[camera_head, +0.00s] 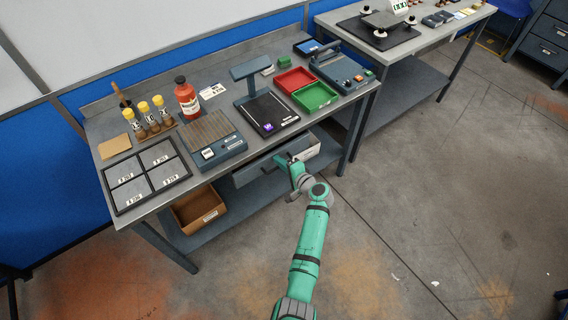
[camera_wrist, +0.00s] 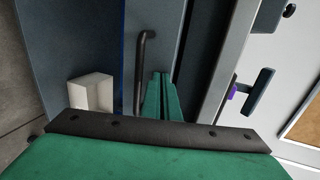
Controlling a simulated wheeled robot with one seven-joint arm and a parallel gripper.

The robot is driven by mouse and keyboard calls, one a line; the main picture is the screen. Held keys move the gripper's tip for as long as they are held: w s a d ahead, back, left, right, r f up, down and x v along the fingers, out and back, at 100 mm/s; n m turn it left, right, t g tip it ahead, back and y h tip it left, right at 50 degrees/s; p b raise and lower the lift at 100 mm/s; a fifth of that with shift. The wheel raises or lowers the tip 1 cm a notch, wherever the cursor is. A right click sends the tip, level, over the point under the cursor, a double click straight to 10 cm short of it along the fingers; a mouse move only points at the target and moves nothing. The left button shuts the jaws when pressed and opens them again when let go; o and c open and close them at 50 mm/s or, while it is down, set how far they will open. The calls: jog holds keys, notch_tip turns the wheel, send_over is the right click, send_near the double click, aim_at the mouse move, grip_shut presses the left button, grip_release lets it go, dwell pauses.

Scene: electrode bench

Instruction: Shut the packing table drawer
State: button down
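The packing table drawer (camera_head: 252,174) juts out from under the front edge of the table (camera_head: 222,172), so it stands at least partly open. Its dark grey-blue front (camera_wrist: 168,40) carries a black bar handle (camera_wrist: 140,75) in the wrist view. My gripper (camera_head: 284,160) is at the drawer, low in front of the table. In the wrist view, the green fingers of my gripper (camera_wrist: 161,76) are together with nothing seen between them. They are beside the handle, on its right, not around it. I cannot tell whether the fingertips touch the drawer front.
A pale block (camera_wrist: 92,92) shows left of the handle in the wrist view. A brown carton (camera_head: 198,208) is on the lower shelf. Trays, bottles and instruments, including a red bin (camera_head: 294,79), crowd the tabletop.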

jog(key=shift+w+a+r, duration=0.25)
jog(key=shift+w, duration=0.05)
jog(key=shift+s+d+f, duration=0.15)
jog(key=shift+s, duration=0.2)
jog(key=f+v, duration=0.1)
jog(key=v, duration=1.2)
jog(key=shift+s+d, duration=0.35)
jog(key=shift+s, duration=0.1)
